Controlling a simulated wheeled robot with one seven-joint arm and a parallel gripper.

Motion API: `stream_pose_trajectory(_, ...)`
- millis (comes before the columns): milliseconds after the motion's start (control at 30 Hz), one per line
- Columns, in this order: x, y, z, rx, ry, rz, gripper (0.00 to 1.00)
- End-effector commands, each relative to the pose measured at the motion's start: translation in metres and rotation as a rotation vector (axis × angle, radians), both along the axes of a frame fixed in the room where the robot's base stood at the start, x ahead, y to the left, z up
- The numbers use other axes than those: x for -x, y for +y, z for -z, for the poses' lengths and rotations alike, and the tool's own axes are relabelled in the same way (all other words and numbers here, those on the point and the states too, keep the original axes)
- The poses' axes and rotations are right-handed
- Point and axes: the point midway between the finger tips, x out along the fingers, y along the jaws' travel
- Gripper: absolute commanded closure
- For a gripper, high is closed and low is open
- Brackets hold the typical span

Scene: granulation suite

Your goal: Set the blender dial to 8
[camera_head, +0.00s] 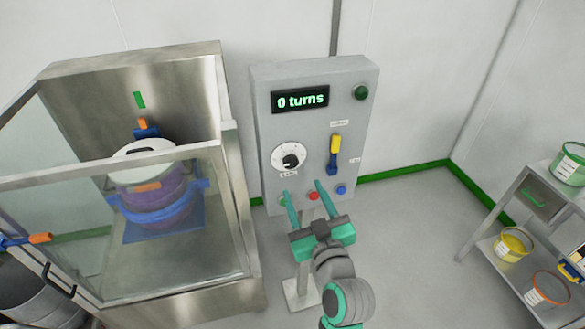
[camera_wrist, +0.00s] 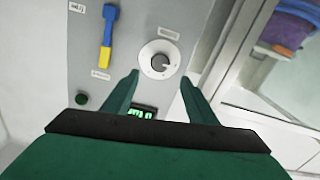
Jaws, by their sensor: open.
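The blender dial (camera_head: 290,157) is a black knob on a white round scale at the left of a grey control panel (camera_head: 264,112). A display (camera_head: 300,99) above it reads "0 turns". My gripper (camera_head: 304,190) is open and empty in front of the lower panel, its fingers pointing toward it, below and right of the dial. In the wrist view the dial (camera_wrist: 160,62) shows upside down, beyond and between the open fingertips (camera_wrist: 158,78), apart from them. The scale's numbers are too small to read.
A yellow-and-blue lever (camera_head: 334,155), a green lamp (camera_head: 361,92) and several coloured buttons (camera_head: 313,196) share the panel. A glass-fronted cabinet (camera_head: 228,150) holding a drum stands left. A shelf with tubs (camera_head: 513,244) stands right.

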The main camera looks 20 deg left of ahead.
Motion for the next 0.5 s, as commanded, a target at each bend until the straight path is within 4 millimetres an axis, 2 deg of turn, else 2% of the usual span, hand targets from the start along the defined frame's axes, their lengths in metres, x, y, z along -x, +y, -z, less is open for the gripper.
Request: stream_pose_trajectory(500, -0.067, 0.049, 0.000, -0.001, 0.000, -0.005, 0.47)
